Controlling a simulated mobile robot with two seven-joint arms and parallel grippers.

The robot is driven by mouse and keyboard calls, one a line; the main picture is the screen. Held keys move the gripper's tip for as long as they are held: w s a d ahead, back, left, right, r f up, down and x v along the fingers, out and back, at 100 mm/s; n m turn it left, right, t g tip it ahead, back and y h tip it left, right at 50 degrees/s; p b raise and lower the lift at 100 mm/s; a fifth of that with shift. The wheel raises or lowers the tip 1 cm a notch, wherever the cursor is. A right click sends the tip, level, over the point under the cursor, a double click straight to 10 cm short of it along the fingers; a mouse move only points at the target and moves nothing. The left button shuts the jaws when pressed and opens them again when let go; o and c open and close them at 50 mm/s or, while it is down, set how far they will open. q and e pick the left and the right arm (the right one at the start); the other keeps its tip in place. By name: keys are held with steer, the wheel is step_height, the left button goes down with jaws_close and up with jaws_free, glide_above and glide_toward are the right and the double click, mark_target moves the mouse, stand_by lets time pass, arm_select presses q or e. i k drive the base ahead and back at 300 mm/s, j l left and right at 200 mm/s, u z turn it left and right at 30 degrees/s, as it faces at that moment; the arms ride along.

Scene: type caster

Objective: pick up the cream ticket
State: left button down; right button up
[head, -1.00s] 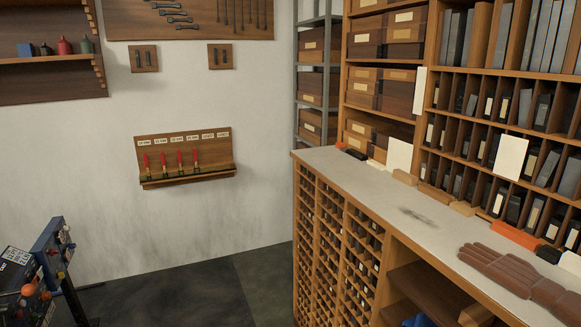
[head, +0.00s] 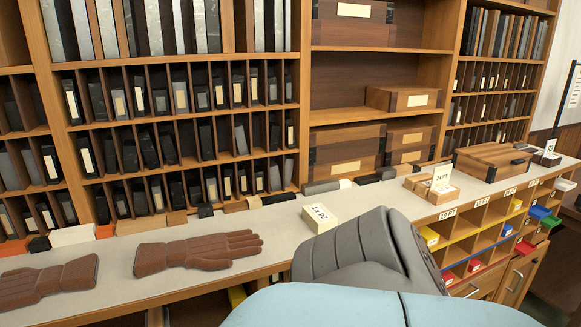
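I cannot tell for sure which thing is the cream ticket. A cream block with a printed label (head: 320,217) lies on the grey counter (head: 262,222), just behind the large grey arm part in the foreground. A small upright pale card reading "24 PT" (head: 442,178) stands farther right by some small boxes. Another pale card (head: 549,148) stands at the far right end. Neither of my grippers is in view. A grey and light blue part, which looks like my own arm, fills the bottom middle and hides part of the counter.
Two brown gloves (head: 205,251) lie on the left of the counter. A wooden case (head: 490,160) sits on the right. Shelves of dark type slugs (head: 180,95) rise behind. Labelled bins with coloured pieces (head: 470,235) are under the right front edge.

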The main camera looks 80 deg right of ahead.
mark_target(441, 176)
steer(key=z, duration=3.4)
steer(key=i+l+u, duration=0.1)
steer(key=u, duration=0.35)
steer(key=l+u, duration=0.35)
steer(key=u, duration=0.15)
steer(key=l+u, duration=0.25)
steer(key=u, duration=0.2)
